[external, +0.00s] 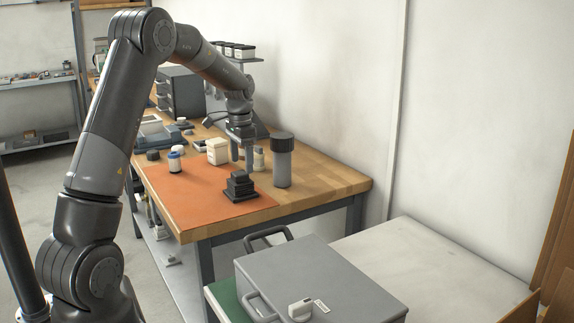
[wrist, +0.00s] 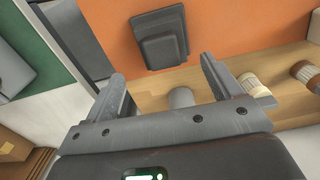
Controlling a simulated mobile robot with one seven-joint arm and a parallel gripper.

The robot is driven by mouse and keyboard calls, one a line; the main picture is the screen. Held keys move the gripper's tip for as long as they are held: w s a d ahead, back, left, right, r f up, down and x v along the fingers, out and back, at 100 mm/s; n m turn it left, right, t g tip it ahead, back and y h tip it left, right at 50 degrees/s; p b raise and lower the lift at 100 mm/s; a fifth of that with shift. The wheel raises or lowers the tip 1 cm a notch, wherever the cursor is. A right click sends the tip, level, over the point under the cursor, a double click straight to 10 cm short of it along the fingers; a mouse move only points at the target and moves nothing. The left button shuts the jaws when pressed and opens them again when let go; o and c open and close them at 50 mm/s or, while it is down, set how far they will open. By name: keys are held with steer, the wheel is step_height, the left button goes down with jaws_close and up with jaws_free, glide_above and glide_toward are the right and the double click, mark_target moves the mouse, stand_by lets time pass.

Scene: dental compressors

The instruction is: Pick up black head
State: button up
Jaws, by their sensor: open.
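A black stepped block, which looks like the black head (external: 240,187), sits on the orange mat (external: 195,203) near its front right. In the wrist view the black head (wrist: 148,35) lies at the top, beyond my fingertips. My gripper (external: 242,165) is open above the table, behind the block in the external view. In the wrist view my gripper (wrist: 163,70) has its fingers wide apart with nothing held. A grey rounded thing (wrist: 181,97) shows between the fingers, lower down, partly hidden by my gripper.
A tall grey cylinder with a black lid (external: 282,160) stands right of my gripper. A grey case (external: 320,280) is in front of the table. The mat's front left is clear.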

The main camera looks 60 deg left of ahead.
mark_target(240, 172)
steer(key=f, duration=0.7)
steer(key=shift+s+a+f, duration=0.25)
steer(key=shift+s, duration=0.05)
steer(key=shift+c, duration=0.2)
steer(key=c, duration=1.4)
steer(key=shift+r, duration=0.15)
steer(key=shift+c, duration=0.2)
